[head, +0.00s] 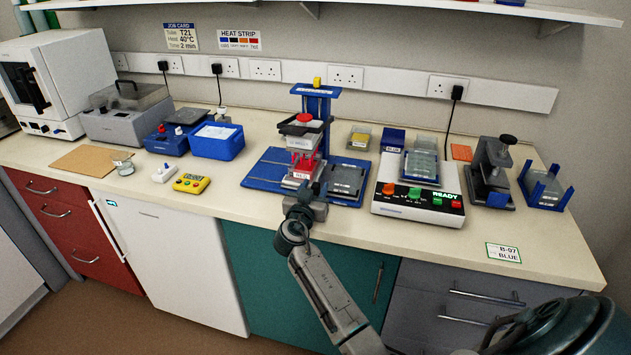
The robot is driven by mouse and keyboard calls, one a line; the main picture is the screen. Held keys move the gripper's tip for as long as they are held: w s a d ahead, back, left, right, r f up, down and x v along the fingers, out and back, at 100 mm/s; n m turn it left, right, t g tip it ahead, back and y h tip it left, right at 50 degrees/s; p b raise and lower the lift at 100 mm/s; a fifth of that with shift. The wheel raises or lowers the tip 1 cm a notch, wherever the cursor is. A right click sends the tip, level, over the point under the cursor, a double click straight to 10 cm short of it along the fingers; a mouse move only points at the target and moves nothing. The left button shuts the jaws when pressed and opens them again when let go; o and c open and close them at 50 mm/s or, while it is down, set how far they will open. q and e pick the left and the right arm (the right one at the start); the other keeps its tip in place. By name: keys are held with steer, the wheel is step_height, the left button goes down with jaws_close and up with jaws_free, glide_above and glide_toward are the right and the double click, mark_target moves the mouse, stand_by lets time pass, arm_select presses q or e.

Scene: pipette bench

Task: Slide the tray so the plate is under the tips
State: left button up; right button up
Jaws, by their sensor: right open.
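A blue pipette stand (326,108) with a yellow knob on top stands at the back of a blue base (262,172). Its head, with a red cap (304,118), carries red tips (302,163) pointing down. A pale, labelled plate or tray end (296,176) shows just below the tips; I cannot tell how exactly they line up. A dark grey flat part (347,180), seemingly of the tray, lies to the right on the base. My right gripper (313,189) is open at the front edge of the base, close to the tray; contact is unclear. My left gripper is not in view.
A white heater reading READY (417,205) stands close on the right, with a grey press-like device (490,175) beyond. A yellow timer (191,184) and blue box (217,142) are left. The counter front right, around the B-07 BLUE card (503,253), is mostly clear.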

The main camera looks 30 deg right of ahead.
steer(key=shift+w+d, duration=0.45)
steer(key=shift+d, duration=0.05)
